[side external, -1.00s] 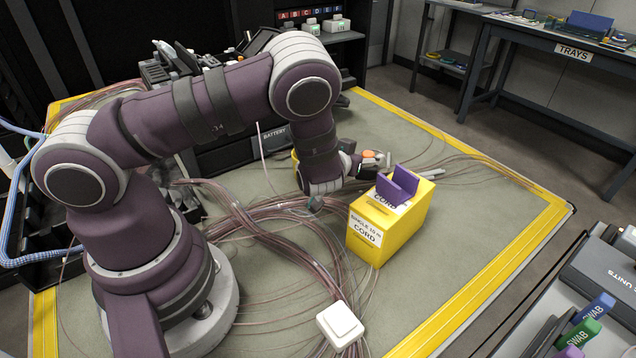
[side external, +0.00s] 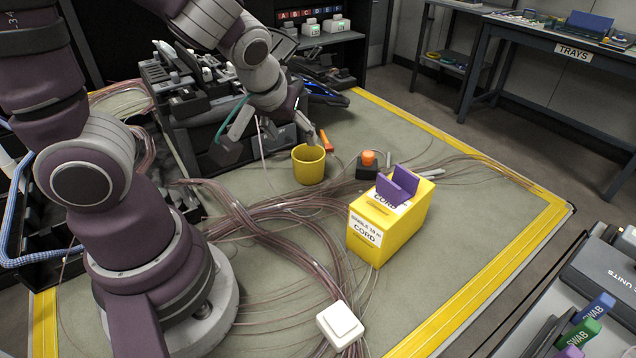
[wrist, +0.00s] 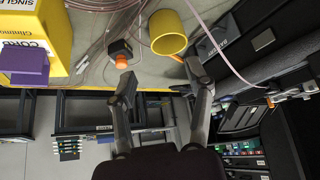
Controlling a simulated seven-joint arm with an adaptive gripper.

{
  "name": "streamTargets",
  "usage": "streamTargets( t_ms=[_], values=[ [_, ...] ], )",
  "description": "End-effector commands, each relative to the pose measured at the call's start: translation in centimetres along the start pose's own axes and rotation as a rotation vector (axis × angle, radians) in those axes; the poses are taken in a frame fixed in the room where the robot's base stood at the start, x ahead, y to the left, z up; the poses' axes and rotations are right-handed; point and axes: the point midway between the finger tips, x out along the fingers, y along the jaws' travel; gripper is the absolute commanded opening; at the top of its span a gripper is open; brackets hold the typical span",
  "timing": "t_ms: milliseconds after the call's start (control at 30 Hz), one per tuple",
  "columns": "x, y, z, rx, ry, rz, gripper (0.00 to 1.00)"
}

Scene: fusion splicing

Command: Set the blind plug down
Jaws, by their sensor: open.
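I cannot tell for sure which thing is the blind plug. A small orange stick-like thing (side external: 326,141) lies just behind the yellow cup (side external: 308,165). My gripper (side external: 272,132) is above the mat, left of and behind the cup. In the wrist view my gripper (wrist: 161,74) has its fingers wide apart, with nothing between them.
Purple flaps (side external: 398,187) stand on the cord box. Bundles of thin cables (side external: 280,215) cross the mat, with a white square piece (side external: 340,325) at the front. A dark rack of parts (side external: 195,100) stands behind my gripper. The right front of the mat is fairly clear.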

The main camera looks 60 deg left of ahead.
Motion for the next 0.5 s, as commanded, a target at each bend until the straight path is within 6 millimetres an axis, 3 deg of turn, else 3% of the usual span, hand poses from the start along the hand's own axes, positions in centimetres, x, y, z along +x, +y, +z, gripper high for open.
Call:
streamTargets(
  t_ms=[100, 200, 333, 500],
  values=[
    [-4.7, 0.6, 1.1, 0.201, -0.082, 0.183, 0.51],
    [-7.7, 0.6, 2.3, 0.402, -0.091, 0.287, 0.51],
    [-9.6, 0.4, 3.3, 0.562, -0.078, 0.344, 0.51],
    [-9.9, 0.3, 3.5, 0.596, -0.078, 0.352, 0.51]
  ],
)
